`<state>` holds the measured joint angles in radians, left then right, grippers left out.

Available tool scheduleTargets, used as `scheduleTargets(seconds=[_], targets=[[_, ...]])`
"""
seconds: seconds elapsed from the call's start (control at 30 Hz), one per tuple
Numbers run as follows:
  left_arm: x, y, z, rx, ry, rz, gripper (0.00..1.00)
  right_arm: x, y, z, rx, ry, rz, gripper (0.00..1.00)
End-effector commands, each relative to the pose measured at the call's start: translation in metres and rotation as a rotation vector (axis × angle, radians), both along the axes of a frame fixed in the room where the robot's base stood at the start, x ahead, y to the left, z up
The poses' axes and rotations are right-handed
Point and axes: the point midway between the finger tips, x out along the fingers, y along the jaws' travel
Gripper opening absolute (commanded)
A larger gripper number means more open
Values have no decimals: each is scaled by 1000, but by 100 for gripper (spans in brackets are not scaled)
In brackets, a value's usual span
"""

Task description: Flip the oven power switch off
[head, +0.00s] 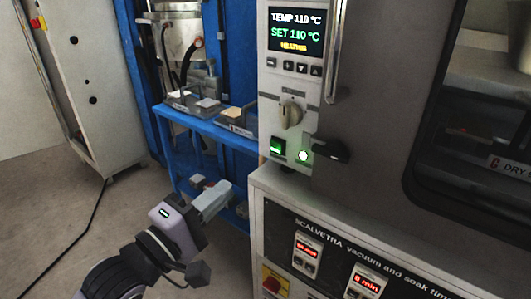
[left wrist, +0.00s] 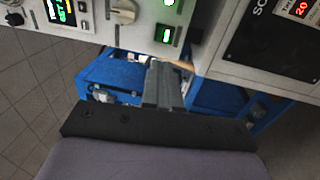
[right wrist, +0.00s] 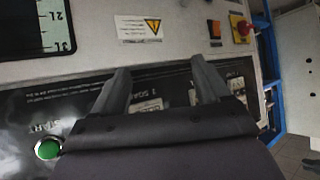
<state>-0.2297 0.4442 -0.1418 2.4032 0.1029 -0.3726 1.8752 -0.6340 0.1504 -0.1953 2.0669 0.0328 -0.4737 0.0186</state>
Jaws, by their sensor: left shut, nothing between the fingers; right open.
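The oven power switch is the green-lit rocker (head: 277,147) at the lower left of the oven's control panel (head: 273,100), below the grey knob (head: 291,112). It glows green in the left wrist view too (left wrist: 166,35). A small bright lamp (head: 303,155) sits to its right. My left gripper (head: 222,192) is shut and empty, lower left of the switch and apart from it. Its closed fingers (left wrist: 165,75) point toward the panel's edge. My right gripper (right wrist: 160,80) is open and empty before a labelled panel; it is outside the head view.
The oven display (head: 296,32) reads TEMP 110, SET 110. A dark door handle (head: 328,151) juts out right of the lamp. Below is the timer cabinet (head: 330,235). A blue shelf (head: 230,132) stands behind. The right wrist view shows a green START button (right wrist: 48,148) and a red stop knob (right wrist: 243,27).

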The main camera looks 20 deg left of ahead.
Motion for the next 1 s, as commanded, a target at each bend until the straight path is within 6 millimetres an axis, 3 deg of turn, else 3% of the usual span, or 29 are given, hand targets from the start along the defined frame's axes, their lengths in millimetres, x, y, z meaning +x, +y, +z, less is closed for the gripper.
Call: scheduleTargets(seconds=[1.0], targets=[[112, -41, 15, 2, -2, 0, 0, 8, 7, 6, 5, -31, 16, 76]])
